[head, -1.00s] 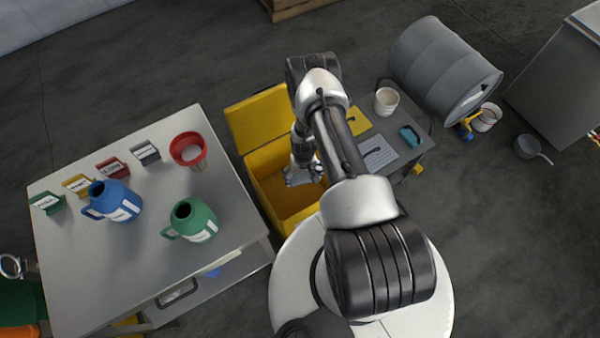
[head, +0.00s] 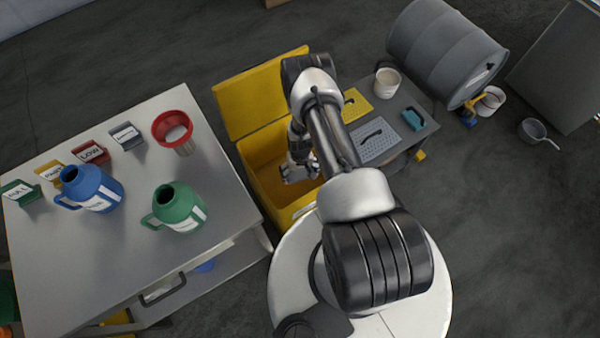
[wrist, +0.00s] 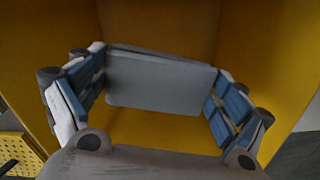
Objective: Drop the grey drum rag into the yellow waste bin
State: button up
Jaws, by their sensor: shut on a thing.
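The yellow waste bin (head: 262,160) stands open between the two tables, its lid (head: 262,95) tilted back. My gripper (head: 300,172) points down over or inside the bin's opening; its exact depth is hard to tell. In the wrist view my gripper (wrist: 160,72) is shut on the grey drum rag (wrist: 160,85), a flat grey-blue piece spanning between the fingers. Yellow bin walls (wrist: 265,50) surround it there, and the rag looks clear of them. In the head view the rag cannot be made out beside my gripper and arm.
On the left steel table (head: 100,255) stand a blue jug (head: 95,188), a green jug (head: 180,208), a red funnel (head: 174,130) and small labelled boxes. Right of the bin, a low bench (head: 400,103) holds pads and a white cup (head: 387,82). A grey drum (head: 445,50) lies beyond.

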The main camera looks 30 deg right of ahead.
jog(key=shift+f, duration=0.1)
jog(key=o, duration=0.7)
jog(key=shift+o, duration=0.2)
notch_tip(320, 180, up, 12)
dwell(0.3)
dwell(0.4)
